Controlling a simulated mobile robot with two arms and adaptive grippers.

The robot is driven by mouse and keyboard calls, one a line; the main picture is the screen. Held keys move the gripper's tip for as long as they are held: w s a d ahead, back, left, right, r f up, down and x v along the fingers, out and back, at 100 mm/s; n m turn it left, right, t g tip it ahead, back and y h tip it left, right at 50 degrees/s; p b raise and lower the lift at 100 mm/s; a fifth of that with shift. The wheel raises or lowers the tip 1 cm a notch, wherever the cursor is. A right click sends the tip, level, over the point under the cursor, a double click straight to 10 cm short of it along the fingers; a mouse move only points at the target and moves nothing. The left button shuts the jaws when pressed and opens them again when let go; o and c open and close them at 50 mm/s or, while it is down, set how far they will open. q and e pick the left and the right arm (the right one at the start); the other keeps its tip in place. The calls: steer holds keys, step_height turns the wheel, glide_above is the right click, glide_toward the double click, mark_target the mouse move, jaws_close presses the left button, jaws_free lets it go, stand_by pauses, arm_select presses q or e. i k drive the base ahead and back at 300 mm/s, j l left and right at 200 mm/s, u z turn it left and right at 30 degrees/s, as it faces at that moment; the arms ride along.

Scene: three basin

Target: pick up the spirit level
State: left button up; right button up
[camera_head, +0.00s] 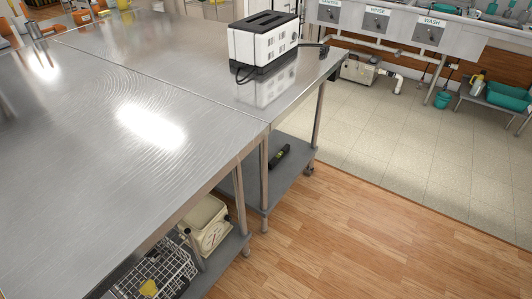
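A small dark bar with a yellow-green patch, which looks like the spirit level (279,156), lies on the lower shelf (262,190) of the far steel table. It is near that shelf's right part, below the tabletop edge. It is small in the view, so fine details cannot be told. Neither my left nor my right gripper is in view.
A white toaster (263,42) stands on the steel tabletop (190,70). A kitchen scale (208,228) and a wire rack (158,272) sit on the nearer lower shelf. Table legs flank the shelves. Wooden floor (370,220) at the right front is clear. Sinks (430,32) stand behind.

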mark_target(273, 163)
steer(key=i, duration=0.15)
steer(key=i+l+u, duration=0.1)
steer(key=u, duration=0.7)
steer(key=i+l+u, duration=0.2)
steer(key=l+u, duration=0.15)
steer(key=l, duration=0.3)
steer(key=i+l+u, duration=0.1)
steer(key=l+u, duration=0.25)
steer(key=l, duration=0.35)
steer(key=l+u, duration=0.4)
steer(key=l, duration=0.3)
